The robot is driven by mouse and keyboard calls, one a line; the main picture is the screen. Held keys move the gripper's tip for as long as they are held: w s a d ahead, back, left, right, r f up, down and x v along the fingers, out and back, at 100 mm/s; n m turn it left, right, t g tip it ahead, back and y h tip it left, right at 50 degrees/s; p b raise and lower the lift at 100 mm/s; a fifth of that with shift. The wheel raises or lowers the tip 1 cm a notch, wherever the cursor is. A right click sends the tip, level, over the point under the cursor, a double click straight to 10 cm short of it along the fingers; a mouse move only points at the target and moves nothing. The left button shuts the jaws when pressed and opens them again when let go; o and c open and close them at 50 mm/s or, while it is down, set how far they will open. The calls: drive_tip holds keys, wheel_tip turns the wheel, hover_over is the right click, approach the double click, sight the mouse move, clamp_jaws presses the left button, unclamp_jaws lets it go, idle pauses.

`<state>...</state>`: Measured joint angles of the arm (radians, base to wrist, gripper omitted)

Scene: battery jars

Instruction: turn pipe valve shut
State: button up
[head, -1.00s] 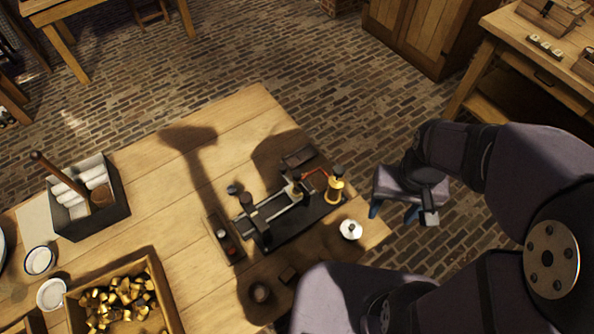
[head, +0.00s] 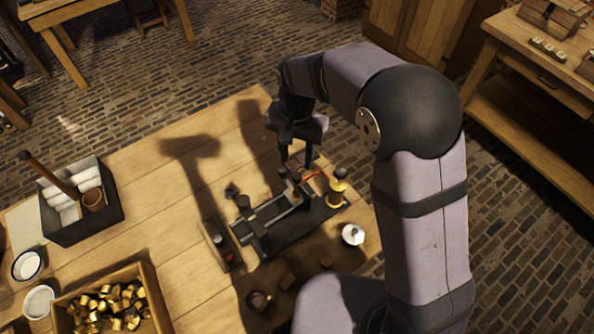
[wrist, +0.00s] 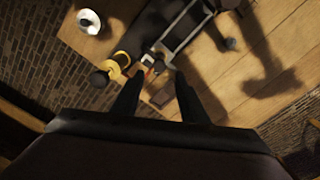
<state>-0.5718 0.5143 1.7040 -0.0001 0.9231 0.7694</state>
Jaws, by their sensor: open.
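A dark pipe rig (head: 283,228) lies on the wooden table, with a metal frame and a black base. A small red lever (head: 312,175), seemingly the valve handle, is at its far right end, beside a brass cylinder (head: 337,191) with a dark top. My gripper (head: 297,160) points down above that end, open and empty. In the wrist view the two fingers of my gripper (wrist: 157,88) are spread apart, with the red-tipped valve part (wrist: 148,66) just beyond them and the brass cylinder (wrist: 122,59) to the left. I cannot tell the handle's exact angle.
A white lidded pot (head: 353,234) stands right of the rig. A narrow dark tray (head: 216,246) lies left of it. A dark caddy (head: 108,217) with white rolls and a wooden box (head: 155,290) of brass pieces are farther left.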

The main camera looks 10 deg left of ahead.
sight(297, 175)
drive_tip(key=shift+d+f+p, duration=0.1)
drive_tip(key=shift+f+p, duration=1.1)
drive_tip(key=shift+f, duration=2.45)
drive_tip(key=shift+c, duration=0.2)
clamp_jaws()
